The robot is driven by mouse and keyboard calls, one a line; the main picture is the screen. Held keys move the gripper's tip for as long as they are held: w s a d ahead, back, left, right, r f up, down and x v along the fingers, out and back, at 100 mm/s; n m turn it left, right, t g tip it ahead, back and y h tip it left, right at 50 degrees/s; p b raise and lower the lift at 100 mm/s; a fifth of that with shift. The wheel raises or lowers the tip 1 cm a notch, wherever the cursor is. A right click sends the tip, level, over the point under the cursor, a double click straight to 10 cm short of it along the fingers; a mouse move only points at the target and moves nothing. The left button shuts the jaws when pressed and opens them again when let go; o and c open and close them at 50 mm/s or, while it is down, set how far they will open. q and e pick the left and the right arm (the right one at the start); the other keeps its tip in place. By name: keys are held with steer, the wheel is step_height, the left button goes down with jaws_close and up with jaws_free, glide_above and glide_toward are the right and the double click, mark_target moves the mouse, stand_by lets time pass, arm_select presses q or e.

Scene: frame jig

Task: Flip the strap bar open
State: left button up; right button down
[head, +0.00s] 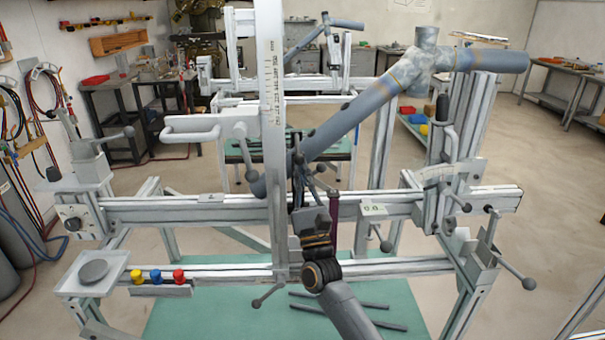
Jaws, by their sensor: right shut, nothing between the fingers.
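The frame jig's long horizontal rail (160,212) spans the view. A pale looped bar (188,135) sticks out to the left from a block beside the tall upright with a scale (273,110); it looks like the strap bar, but I cannot be sure. My right gripper (298,165) comes up from the bottom centre, in front of the rail. Its dark fingers are shut and empty, right of the upright and below the grey slanted tube (355,112). They appear close to the tube; contact cannot be told. My left gripper is not in view.
Lever handles (118,135) stick out at the left, with more at the right (527,283). Yellow, blue and red knobs (156,276) sit on the lower rail. Dark rods (350,310) lie on the green surface (215,312). Benches stand behind.

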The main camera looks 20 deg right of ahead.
step_height(320, 180, up, 7)
steer(key=g+p, duration=0.1)
steer(key=p, duration=0.4)
steer(key=m+g+p, duration=0.1)
steer(key=g+p, duration=0.1)
steer(key=p, duration=0.4)
steer(key=shift+s+a+f, duration=0.1)
steer(key=shift+f, duration=0.1)
steer(key=w+d+r+p, duration=0.1)
steer(key=w+r, duration=0.3)
steer(key=r, duration=0.3)
steer(key=shift+w+d+r, duration=0.15)
steer(key=shift+w+r, duration=0.1)
steer(key=shift+w+d, duration=0.1)
